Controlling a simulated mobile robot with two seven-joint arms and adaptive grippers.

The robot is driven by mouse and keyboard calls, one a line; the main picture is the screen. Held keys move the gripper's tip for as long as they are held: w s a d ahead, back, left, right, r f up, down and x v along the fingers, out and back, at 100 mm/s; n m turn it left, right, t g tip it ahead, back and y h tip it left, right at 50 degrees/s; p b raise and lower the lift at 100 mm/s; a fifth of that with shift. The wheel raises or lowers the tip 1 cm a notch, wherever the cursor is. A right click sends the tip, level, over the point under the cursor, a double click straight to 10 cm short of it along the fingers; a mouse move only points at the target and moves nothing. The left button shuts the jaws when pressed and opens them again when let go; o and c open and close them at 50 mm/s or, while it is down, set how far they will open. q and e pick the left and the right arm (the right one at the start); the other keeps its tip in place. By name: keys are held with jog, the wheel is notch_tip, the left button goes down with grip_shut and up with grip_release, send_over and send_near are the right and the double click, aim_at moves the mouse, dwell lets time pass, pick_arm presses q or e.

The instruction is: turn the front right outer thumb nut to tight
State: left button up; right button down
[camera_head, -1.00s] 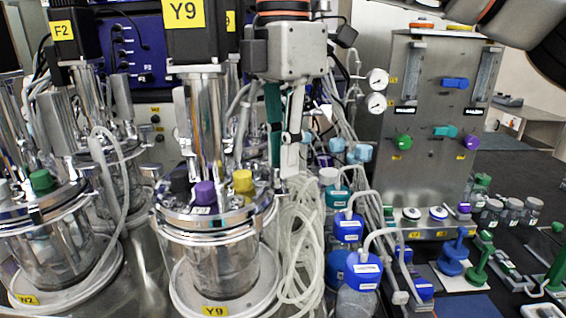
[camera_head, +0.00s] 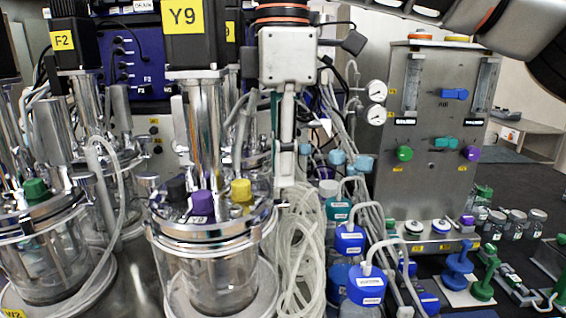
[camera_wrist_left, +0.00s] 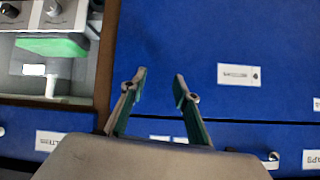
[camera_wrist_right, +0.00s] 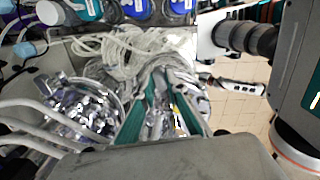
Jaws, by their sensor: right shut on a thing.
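The front vessel with the Y9 label (camera_head: 215,265) stands left of centre in the head view, with black, purple and yellow caps on its metal lid (camera_head: 190,232). My right gripper (camera_head: 283,192) points straight down at the right edge of this lid. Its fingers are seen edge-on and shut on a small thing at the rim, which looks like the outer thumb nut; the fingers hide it. In the right wrist view the two teal-sided fingers (camera_wrist_right: 166,90) reach down among shiny metal parts. My left gripper (camera_wrist_left: 160,82) is open and empty above a blue surface in the left wrist view.
Coiled clear tubing (camera_head: 300,245) hangs right beside the vessel. Blue-capped bottles (camera_head: 365,285) stand further right, before a steel gauge panel (camera_head: 425,185). A second vessel (camera_head: 45,255) with a green cap stands at the left. A black motor block (camera_head: 193,35) rises above the Y9 vessel.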

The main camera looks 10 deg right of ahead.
jog(key=shift+r, duration=0.1)
jog(key=c, duration=2)
grip_release()
notch_tip(320, 180, up, 12)
jog(key=shift+f, duration=0.1)
